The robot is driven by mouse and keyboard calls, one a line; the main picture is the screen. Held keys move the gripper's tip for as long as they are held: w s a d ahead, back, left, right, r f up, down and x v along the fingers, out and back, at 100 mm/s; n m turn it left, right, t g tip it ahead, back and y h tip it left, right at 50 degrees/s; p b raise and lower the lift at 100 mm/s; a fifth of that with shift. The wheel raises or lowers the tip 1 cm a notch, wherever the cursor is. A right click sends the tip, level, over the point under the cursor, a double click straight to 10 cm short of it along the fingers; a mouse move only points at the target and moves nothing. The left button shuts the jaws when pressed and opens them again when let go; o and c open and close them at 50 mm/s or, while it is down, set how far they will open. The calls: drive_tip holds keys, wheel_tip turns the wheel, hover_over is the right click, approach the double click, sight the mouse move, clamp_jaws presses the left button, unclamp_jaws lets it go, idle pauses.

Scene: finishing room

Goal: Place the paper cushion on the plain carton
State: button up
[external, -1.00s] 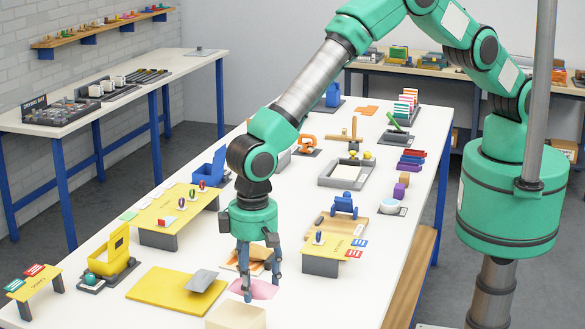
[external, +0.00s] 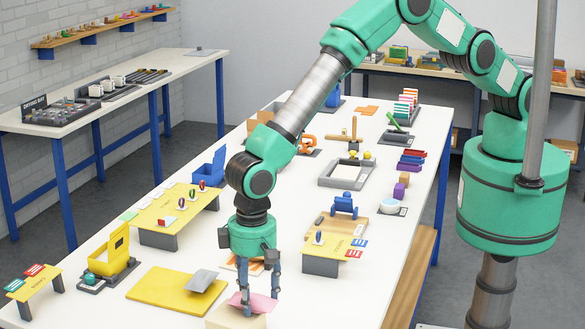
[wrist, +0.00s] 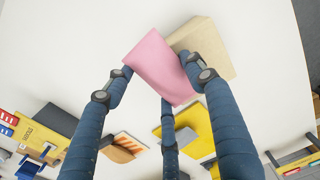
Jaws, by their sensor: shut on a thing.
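The pink paper cushion (external: 262,303) is gripped by my gripper (external: 259,296) near the table's front edge. In the wrist view the cushion (wrist: 158,60) lies between my fingertips (wrist: 157,78), and my gripper is shut on it. The plain carton (external: 236,320), a beige block, is at the bottom of the external view, partly cut off. The cushion overlaps its top in that view. In the wrist view the cushion covers the left part of the carton (wrist: 213,45). I cannot tell whether the cushion touches the carton.
A yellow board (external: 160,288) with a grey plate (external: 202,280) lies left of my gripper. A yellow stand (external: 336,249) is to the right, and a yellow holder (external: 110,260) is further left. Bare white table shows right of the carton.

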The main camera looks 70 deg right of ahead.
sight(255, 294)
drive_tip(key=shift+f, duration=0.2)
drive_tip(key=o, duration=0.8)
drive_tip(key=shift+r, duration=0.1)
drive_tip(key=shift+r+b, duration=0.8)
drive_tip(key=shift+r, duration=5.3)
